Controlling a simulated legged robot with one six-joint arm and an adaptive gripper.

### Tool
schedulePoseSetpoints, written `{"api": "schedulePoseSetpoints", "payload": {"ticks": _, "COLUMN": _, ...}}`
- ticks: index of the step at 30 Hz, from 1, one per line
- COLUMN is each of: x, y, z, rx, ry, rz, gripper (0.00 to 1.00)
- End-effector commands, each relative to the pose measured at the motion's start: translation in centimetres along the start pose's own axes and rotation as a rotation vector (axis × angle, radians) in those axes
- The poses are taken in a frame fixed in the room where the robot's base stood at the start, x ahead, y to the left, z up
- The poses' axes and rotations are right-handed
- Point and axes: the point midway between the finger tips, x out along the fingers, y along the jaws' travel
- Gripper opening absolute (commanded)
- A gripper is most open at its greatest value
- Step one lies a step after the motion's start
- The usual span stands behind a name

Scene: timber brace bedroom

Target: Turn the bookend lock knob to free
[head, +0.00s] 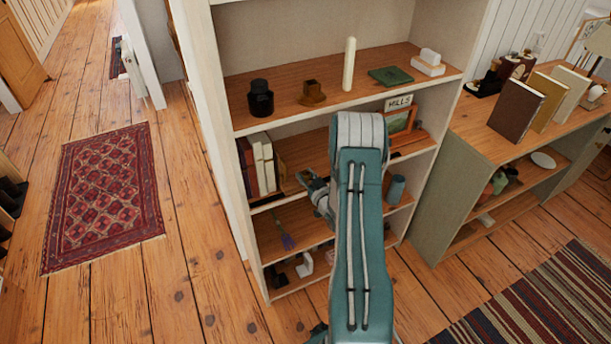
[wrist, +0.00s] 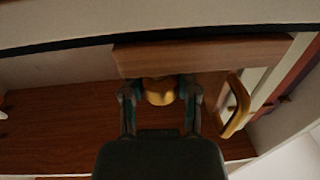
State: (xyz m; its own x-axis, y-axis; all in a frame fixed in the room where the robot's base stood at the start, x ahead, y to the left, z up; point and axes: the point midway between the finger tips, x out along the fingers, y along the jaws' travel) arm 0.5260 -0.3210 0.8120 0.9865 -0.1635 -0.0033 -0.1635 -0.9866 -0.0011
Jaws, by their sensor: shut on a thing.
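In the wrist view a round brass-yellow knob (wrist: 160,95) sits between the two fingers of my gripper (wrist: 160,90). My gripper is shut on it, with a finger on each side. A wooden block (wrist: 205,52), seemingly part of the bookend, lies just beyond the knob. A curved yellow piece (wrist: 236,108) stands to the right, beside the books. In the head view my gripper (head: 308,180) reaches into the middle shelf just right of the bookend (head: 280,166). The knob is hidden there, and its turn setting cannot be read.
Several upright books (head: 257,165) stand left of the bookend. The shelf board (head: 310,92) above holds a dark jar, a brown holder, a white candle and a green book.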

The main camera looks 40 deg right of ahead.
Motion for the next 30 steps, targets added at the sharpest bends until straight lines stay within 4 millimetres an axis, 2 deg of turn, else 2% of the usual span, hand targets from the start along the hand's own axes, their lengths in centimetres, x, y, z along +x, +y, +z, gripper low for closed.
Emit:
{"api": "schedulePoseSetpoints", "payload": {"ticks": 15, "x": 0.06, "y": 0.08, "z": -0.32, "rx": -0.004, "ry": 0.009, "rz": -0.32, "gripper": 0.0}}
{"api": "schedulePoseSetpoints", "payload": {"ticks": 30, "x": 0.07, "y": 0.02, "z": -0.39, "rx": -0.004, "ry": 0.009, "rz": -0.386, "gripper": 0.0}}
